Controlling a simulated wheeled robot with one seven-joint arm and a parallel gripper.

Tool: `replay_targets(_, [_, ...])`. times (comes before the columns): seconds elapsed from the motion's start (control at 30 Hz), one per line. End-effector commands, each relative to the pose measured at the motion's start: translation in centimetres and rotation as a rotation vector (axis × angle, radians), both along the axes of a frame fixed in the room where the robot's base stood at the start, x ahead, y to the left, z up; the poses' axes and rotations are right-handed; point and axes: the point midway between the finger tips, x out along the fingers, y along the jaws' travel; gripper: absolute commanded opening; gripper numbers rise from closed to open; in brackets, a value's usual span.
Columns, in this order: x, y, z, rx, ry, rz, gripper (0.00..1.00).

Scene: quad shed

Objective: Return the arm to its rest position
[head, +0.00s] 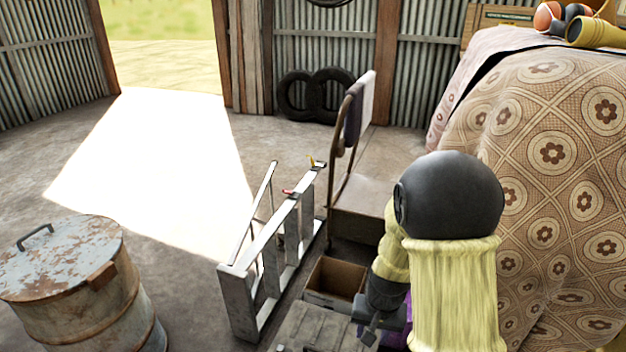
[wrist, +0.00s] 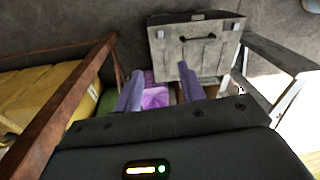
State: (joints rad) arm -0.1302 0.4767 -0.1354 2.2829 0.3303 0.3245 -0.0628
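My arm reaches down in front of the cloth-covered bed or table in the head view.
A grey case (wrist: 195,45) lies ahead of the fingers. The patterned cloth (head: 560,200) is close on the right.

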Motion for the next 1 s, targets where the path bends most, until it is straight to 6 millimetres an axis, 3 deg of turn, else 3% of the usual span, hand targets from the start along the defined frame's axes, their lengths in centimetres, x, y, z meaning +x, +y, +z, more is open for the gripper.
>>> replay_targets(0.1, [-1.9,-0.3,3.3,-0.001,-0.041,0.049,0.40])
replay_targets(0.3, [-5.1,-0.8,7.2,-0.023,-0.095,0.130,0.40])
replay_targets(0.67, [-9.2,-1.6,10.7,-0.079,-0.163,0.228,0.40])
replay_targets(1.0, [-9.1,-1.6,16.2,-0.078,-0.159,0.228,0.40])
